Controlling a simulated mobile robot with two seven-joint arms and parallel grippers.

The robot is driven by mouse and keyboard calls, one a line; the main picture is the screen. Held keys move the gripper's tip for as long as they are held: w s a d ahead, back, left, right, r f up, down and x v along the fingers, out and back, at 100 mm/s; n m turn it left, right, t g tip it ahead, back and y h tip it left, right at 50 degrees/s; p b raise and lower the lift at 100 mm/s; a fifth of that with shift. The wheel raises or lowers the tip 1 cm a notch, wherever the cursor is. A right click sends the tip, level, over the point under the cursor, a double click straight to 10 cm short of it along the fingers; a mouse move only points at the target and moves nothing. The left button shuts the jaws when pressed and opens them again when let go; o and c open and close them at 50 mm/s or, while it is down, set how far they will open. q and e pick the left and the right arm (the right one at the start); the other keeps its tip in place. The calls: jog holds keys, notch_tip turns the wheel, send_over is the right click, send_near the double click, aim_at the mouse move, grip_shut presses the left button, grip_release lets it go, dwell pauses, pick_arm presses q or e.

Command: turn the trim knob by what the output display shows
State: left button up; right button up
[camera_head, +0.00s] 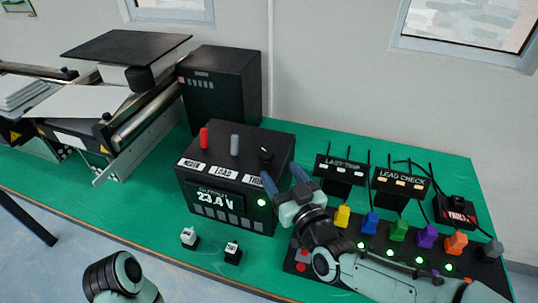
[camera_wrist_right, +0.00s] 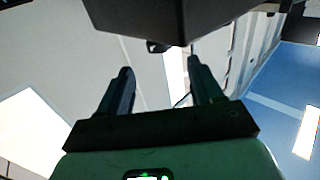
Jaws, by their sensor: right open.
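The black power unit (camera_head: 240,165) stands on the green bench. Its output display (camera_head: 216,200) reads about 23.4 V, the last digit hard to read, with a green light lit beside it. The trim knob (camera_head: 266,154) is small and black, on the unit's top at the right, behind the label TRIM, partly hidden by that label. My right gripper (camera_head: 284,180) is open and empty, in front of the unit's right side, apart from the knob. In the right wrist view its fingers (camera_wrist_right: 160,68) are spread below a dark box edge with a small dark nub. My left gripper is out of frame.
A red and a grey lever (camera_head: 235,145) stand on the unit beside the knob. Small panels (camera_head: 340,172) stand at the right, a conveyor (camera_head: 150,125) at the left. Two small tagged blocks (camera_head: 232,252) sit in front.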

aim_at(270, 157)
jog(key=x, duration=0.7)
jog(key=shift+w, duration=0.1)
jog(key=c, duration=1.1)
